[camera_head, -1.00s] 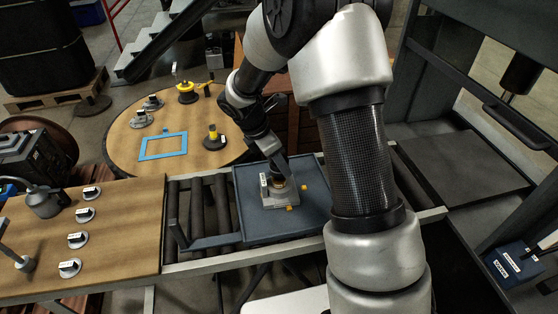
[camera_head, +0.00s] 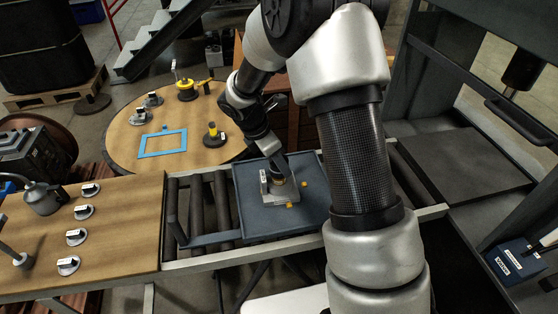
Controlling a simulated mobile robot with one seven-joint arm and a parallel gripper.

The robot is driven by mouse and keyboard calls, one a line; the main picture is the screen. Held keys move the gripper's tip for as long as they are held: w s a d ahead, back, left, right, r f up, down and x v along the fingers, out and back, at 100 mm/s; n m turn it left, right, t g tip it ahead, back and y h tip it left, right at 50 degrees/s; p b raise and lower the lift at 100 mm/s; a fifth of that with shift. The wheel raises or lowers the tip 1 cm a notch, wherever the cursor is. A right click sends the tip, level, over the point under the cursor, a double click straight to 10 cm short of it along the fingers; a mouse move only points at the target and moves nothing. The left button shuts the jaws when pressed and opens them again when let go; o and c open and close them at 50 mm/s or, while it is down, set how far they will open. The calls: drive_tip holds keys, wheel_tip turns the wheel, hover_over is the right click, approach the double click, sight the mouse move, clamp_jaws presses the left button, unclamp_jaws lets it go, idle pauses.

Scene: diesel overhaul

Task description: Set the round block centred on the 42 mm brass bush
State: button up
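My gripper (camera_head: 275,168) points down over the blue-grey tray (camera_head: 250,225) on the roller conveyor. Its fingers are small and dark here, right at a grey metal fixture (camera_head: 281,194) standing in the tray. A brownish round part seems to sit between the fingers and the fixture, but I cannot tell whether it is the brass bush or the round block. Whether the fingers are shut on it is hidden. A white-labelled upright piece (camera_head: 264,177) stands at the fixture's left side. Two small yellow pieces (camera_head: 304,183) lie beside the fixture in the tray.
A wooden bench (camera_head: 120,240) at left carries several labelled discs and a grey can (camera_head: 42,199). A round table (camera_head: 190,150) behind holds a blue frame (camera_head: 162,144), a yellow-topped disc (camera_head: 213,135) and other parts. A dark press-like frame stands at right.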

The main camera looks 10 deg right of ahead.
drive_tip(key=shift+f, duration=0.4)
idle(0.6)
drive_tip(key=o, duration=1.5)
drive_tip(key=shift+f, duration=0.1)
wheel_tip(320, 180, up, 7)
drive_tip(key=p, duration=0.5)
drive_tip(key=shift+f, duration=0.15)
drive_tip(key=shift+r+p, duration=0.55)
drive_tip(key=shift+r, duration=0.65)
